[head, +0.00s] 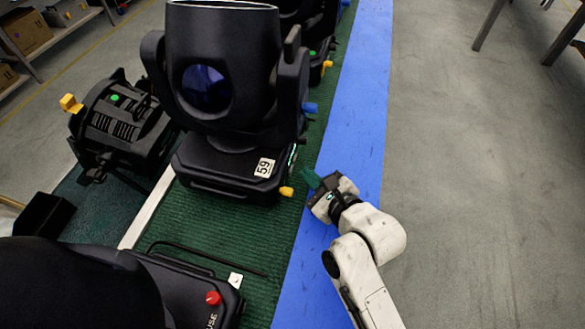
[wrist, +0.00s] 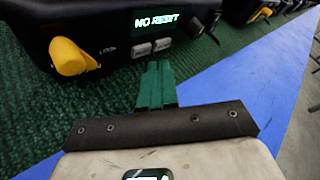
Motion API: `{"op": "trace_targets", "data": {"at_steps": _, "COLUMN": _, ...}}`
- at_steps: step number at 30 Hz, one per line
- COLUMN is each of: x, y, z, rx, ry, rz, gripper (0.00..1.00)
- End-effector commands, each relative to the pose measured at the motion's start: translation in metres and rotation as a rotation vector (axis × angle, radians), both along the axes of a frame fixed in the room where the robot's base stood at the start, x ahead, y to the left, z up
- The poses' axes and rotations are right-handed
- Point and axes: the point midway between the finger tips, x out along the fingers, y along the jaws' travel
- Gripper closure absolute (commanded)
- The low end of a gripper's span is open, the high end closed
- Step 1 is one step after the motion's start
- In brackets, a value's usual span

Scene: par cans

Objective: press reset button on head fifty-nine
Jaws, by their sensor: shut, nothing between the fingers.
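Head fifty-nine (head: 225,165) is a large black moving-head light with a white "59" label (head: 264,168), standing upright on the green mat. In the wrist view its base (wrist: 100,15) carries a lit display (wrist: 158,20) that appears to read "NO RESET". Below the display are two small grey buttons, a left one (wrist: 140,50) and a right one (wrist: 162,45); their markings are too small to read. My gripper (head: 310,178) is to the right of the base. Its green fingers (wrist: 155,66) are shut and empty, pointing at the base just below the buttons; contact cannot be told.
A yellow lock knob (wrist: 74,57) sticks out left of the buttons, and a black knob (wrist: 194,28) sits to their right. Another fixture with a red knob (head: 213,298) stands nearer. A smaller black lamp (head: 118,125) is at left. The blue strip (head: 355,110) is clear beyond my arm.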

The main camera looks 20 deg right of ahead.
Motion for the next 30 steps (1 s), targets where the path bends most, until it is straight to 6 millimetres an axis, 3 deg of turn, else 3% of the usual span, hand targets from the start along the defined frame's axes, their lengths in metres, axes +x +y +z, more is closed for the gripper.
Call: {"op": "trace_targets", "data": {"at_steps": 30, "x": 0.0047, "y": 0.0071, "z": 0.0004, "rx": 0.000, "ry": 0.000, "rz": 0.000, "gripper": 1.00}}
